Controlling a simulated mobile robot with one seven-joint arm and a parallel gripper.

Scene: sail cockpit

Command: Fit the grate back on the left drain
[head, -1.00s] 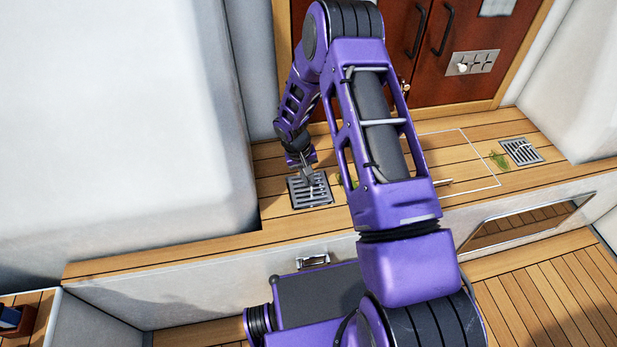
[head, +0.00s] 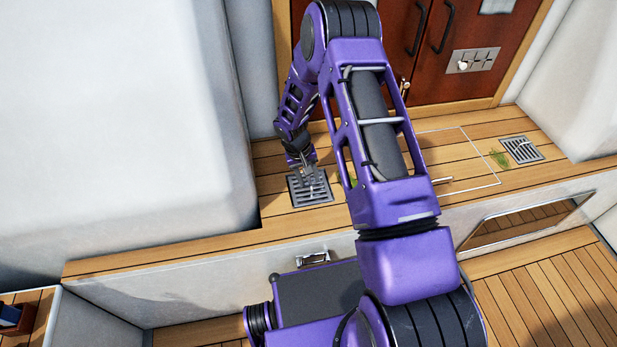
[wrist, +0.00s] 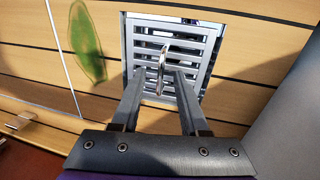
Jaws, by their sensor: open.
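The metal grate (wrist: 208,75) lies over the left drain (wrist: 190,19) in the wrist view, its upright loop handle (wrist: 164,62) at its middle. A strip of drain frame and dark gap shows along the far edge; I cannot tell if the grate sits fully flush. In the head view the grate (head: 322,196) lies on the wooden deck, partly covered by my wrist. My gripper (wrist: 162,76) is open right above it, one finger on each side of the handle, with gaps visible. It also shows in the head view (head: 309,176).
A green leaf (wrist: 87,42) lies beside the drain. The right drain (head: 522,149) has its own grate, with green weed (head: 499,159) next to it. Reddish doors (head: 400,60) stand behind. A white seat wall (head: 120,120) rises close on the left.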

